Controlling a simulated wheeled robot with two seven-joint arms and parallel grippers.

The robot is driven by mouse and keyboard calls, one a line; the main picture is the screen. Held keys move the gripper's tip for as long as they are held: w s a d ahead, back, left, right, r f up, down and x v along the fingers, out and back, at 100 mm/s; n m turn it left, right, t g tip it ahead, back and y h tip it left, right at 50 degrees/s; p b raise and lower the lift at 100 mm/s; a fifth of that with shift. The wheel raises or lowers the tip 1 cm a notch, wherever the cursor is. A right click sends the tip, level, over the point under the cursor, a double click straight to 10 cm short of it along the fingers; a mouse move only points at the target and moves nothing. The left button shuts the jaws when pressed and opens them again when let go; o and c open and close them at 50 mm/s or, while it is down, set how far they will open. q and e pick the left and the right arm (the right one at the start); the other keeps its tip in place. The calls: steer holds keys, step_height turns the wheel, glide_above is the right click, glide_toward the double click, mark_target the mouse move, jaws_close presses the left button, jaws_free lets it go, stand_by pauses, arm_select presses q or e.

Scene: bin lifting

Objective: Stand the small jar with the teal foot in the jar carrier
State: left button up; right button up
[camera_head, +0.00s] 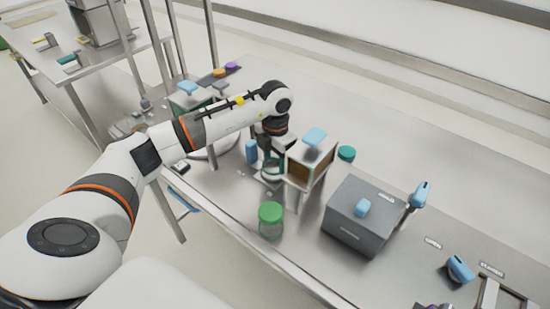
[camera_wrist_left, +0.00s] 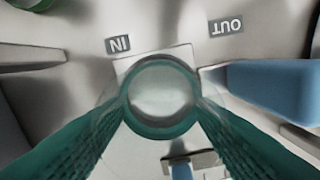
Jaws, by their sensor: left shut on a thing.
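My left gripper (camera_head: 270,163) reaches down beside a pale box-like stand. In the left wrist view, its green ribbed fingers (camera_wrist_left: 158,112) are shut on the small clear jar (camera_wrist_left: 160,88), whose teal ring shows. The jar also shows, partly hidden, under the gripper in the head view (camera_head: 271,173). A pale plate lies below the jar by the "IN" label; whether the jar touches it I cannot tell. I cannot clearly identify the jar carrier. My right gripper is not in view.
The pale stand (camera_head: 299,170) has a brown panel and blue handle. A grey box (camera_head: 352,228) stands right; the back right table is clear.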

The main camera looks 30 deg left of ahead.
arm_select(q)
steer(key=shift+f+b, duration=0.65)
steer(key=shift+f, duration=0.1)
stand_by(0.8)
steer(key=shift+s+f, duration=0.25)
steer(key=shift+f, duration=0.05)
steer(key=shift+s+f+b, duration=0.15)
steer(key=shift+f+b, duration=0.15)
steer(key=shift+b, duration=0.15)
stand_by(0.5)
steer(key=o, duration=1.1)
steer(key=shift+o, duration=1)
steer(key=shift+w+r+p, duration=0.25)
steer(key=shift+r+p, duration=0.4)
steer(key=shift+r, duration=0.05)
steer(key=shift+o, duration=1.1)
steer(key=shift+a+r, duration=0.1)
steer(key=shift+r, duration=0.25)
steer(key=shift+w+r+p, duration=0.1)
steer(key=shift+r+p, duration=1.95)
steer(key=shift+r, duration=1.05)
